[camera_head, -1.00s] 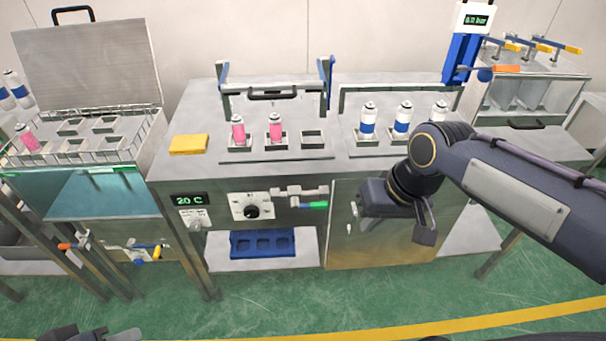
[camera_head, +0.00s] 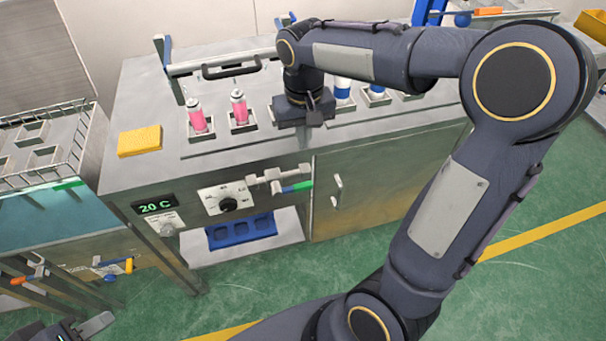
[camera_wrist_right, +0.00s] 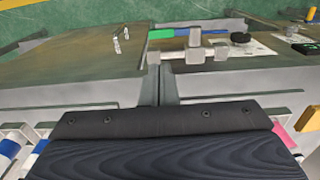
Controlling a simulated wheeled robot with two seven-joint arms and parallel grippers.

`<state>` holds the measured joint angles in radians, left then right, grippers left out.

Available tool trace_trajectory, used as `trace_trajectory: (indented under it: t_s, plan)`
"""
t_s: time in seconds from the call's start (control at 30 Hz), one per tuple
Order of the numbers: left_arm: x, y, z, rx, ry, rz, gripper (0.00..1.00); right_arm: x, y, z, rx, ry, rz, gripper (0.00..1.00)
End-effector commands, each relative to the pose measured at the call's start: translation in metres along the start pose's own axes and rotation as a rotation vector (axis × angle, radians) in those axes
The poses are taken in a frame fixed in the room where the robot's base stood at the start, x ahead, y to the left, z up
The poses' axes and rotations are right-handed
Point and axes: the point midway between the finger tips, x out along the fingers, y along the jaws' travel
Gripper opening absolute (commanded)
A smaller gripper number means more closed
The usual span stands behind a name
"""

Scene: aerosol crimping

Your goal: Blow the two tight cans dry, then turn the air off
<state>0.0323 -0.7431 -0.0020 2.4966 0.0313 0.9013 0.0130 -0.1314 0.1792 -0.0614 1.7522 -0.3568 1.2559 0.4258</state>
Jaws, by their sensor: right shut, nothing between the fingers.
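Two pink cans, the left one (camera_head: 197,118) and the right one (camera_head: 239,110), stand upright in square holders on the bench top. A valve with a green lever handle (camera_head: 297,187) sits on the bench front, its handle pointing right; the handle also shows in the right wrist view (camera_wrist_right: 161,33). My right gripper (camera_head: 318,114) is over the bench top, right of the pink cans, its fingers (camera_wrist_right: 158,80) together and empty. It hides the third holder. My left gripper (camera_head: 92,328) is at the bottom left edge, only partly visible.
White-and-blue cans (camera_head: 343,90) stand right of my right gripper, partly hidden by my arm. A yellow sponge (camera_head: 140,140) lies on the left of the bench. A dial (camera_head: 228,204), a 20 C display (camera_head: 155,206) and a cabinet door handle (camera_head: 337,190) are on the front.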

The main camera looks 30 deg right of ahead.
Motion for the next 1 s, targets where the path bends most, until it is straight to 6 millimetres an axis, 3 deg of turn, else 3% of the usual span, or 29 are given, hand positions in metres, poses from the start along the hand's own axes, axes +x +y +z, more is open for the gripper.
trace_trajectory:
  t_s: [0.6,0.8,1.0]
  plan:
    - [0.010,-0.005,0.005,0.000,0.000,0.000,0.36,0.116,0.001,0.001,0.001,-0.004,0.001,0.00]
    - [0.011,-0.005,0.005,0.000,0.000,0.000,0.36,0.132,0.000,0.001,0.000,-0.001,0.000,0.00]
    - [0.011,-0.005,0.005,0.000,0.000,0.000,0.36,0.135,0.000,0.000,0.000,0.000,0.000,0.00]
